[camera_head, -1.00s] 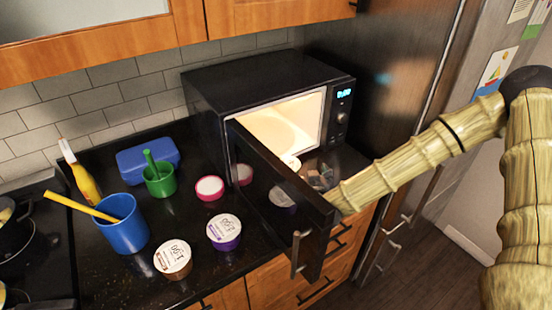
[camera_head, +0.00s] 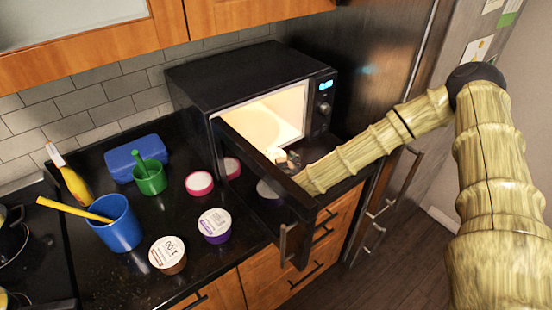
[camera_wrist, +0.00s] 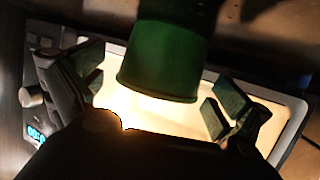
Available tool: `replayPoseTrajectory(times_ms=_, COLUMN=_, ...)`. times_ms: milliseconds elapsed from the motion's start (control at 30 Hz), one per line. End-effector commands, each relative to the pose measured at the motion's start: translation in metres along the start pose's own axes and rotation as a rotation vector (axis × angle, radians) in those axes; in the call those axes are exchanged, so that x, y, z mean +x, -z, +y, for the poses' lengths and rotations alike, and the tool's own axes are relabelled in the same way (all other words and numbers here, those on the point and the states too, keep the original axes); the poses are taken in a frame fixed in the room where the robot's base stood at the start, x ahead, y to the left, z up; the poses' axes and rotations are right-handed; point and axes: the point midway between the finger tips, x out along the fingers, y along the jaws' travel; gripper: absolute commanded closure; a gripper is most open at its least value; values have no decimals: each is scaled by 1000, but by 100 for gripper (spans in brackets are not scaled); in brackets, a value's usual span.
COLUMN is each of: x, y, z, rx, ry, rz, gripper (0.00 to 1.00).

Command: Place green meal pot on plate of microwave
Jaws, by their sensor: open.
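The black microwave (camera_head: 250,75) stands at the back right of the counter with its door (camera_head: 262,170) open and its inside lit. Its pale plate (camera_head: 262,125) shows through the opening. My gripper (camera_head: 287,158) is at the opening, mostly hidden behind the door. In the wrist view my gripper (camera_wrist: 155,90) is open, with a finger on each side of the dark green meal pot (camera_wrist: 165,60). Gaps show between pot and fingers. The lit microwave interior lies behind the pot. I cannot tell whether the pot rests on the plate.
Pink (camera_head: 199,183), purple (camera_head: 214,226) and brown (camera_head: 168,254) lidded pots stand nearer. The fridge (camera_head: 375,70) is right.

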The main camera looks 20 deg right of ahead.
Motion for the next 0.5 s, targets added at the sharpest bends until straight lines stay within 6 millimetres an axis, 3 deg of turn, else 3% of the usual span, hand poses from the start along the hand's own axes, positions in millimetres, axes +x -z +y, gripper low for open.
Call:
replayPoseTrajectory(times_ms=200, x=19, y=1, z=0, rx=0, ry=0, rz=1, gripper=0)
replayPoseTrajectory(times_ms=500, x=24, y=0, z=0, rx=0, ry=1, rz=1, gripper=0)
